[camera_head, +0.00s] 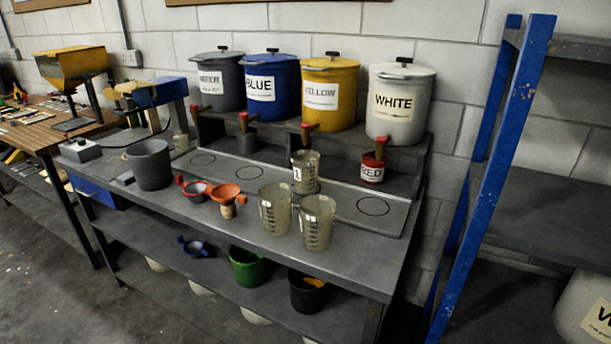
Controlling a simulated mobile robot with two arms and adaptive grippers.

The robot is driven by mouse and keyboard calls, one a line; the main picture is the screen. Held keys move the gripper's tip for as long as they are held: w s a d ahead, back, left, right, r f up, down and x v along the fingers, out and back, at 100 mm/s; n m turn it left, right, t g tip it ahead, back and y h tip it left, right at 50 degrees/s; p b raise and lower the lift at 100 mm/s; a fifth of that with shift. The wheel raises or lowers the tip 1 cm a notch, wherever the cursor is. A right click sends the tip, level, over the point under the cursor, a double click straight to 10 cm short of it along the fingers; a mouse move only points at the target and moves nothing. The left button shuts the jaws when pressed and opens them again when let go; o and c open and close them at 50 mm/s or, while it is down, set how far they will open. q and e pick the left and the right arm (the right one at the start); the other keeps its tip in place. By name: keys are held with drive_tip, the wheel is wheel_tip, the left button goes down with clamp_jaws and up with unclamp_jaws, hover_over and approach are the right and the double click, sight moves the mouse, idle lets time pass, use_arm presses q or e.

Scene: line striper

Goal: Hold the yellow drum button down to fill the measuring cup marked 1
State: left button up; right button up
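The yellow drum (329,108), with a white label reading YELLOW, stands on the raised shelf at the back of the bench. A red tap-like part (307,128) sits at the shelf edge in front of it; I cannot make out a separate button. A clear measuring cup (305,178) with a label that seems to read 1 stands upright on the grey strip below this part. Its contents are too small to tell. Neither of my grippers shows in the head view.
Grey, blue (270,78) and white (399,125) drums flank the yellow one. A small can labelled RED (372,170) is to the right. A blue rack post (497,170) rises at right.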

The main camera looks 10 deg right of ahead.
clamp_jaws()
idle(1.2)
